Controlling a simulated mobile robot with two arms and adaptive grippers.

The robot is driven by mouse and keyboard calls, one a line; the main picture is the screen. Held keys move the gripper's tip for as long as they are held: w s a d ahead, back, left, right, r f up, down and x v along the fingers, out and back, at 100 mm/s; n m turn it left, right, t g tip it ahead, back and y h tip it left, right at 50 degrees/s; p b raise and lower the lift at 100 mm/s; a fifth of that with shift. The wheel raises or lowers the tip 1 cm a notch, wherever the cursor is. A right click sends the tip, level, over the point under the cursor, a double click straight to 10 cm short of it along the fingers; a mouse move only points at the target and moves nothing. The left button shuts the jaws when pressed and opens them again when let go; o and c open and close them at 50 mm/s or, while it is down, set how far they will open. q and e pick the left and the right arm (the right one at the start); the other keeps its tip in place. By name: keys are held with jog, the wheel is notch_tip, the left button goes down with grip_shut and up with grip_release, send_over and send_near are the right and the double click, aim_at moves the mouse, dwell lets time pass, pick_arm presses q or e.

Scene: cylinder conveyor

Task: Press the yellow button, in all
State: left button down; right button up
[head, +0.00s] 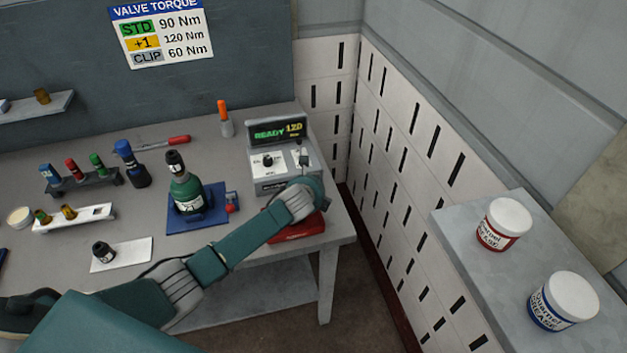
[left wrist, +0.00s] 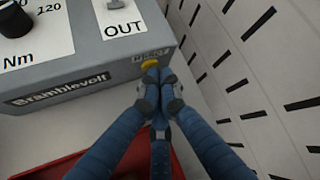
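The yellow button (left wrist: 150,65) is on the front edge of a grey control box (left wrist: 98,72), under a small label too blurred to read surely, in the left wrist view. My left gripper (left wrist: 152,77) has its fingertips together, empty, right at the button and covering its lower part. I cannot tell if they touch it or if the button is pushed in. In the head view the control box (head: 268,177) stands at the bench's right end with a display (head: 277,130) reading "READY 120". My left gripper (head: 314,184) is at its front right corner; the button is hidden there. My right gripper is not in view.
A red tray or case (head: 300,228) lies below the box's front. A green bottle-shaped part (head: 186,186) stands on a blue fixture left of the box. A white slotted wall (head: 395,150) is close on the right. A side shelf holds two grease tubs (head: 503,224).

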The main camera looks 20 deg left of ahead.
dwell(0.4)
pick_arm(q)
jog(key=shift+s+d+p, duration=0.35)
jog(key=shift+s+p, duration=0.1)
jog(key=shift+s, duration=0.2)
jog(key=shift+d, duration=0.1)
jog(key=shift+s+d, duration=0.2)
jog(key=shift+s, duration=0.1)
jog(key=shift+s+d, duration=0.6)
jog(key=shift+s, duration=0.3)
jog(key=shift+s+d, duration=0.55)
jog(key=shift+s, duration=0.3)
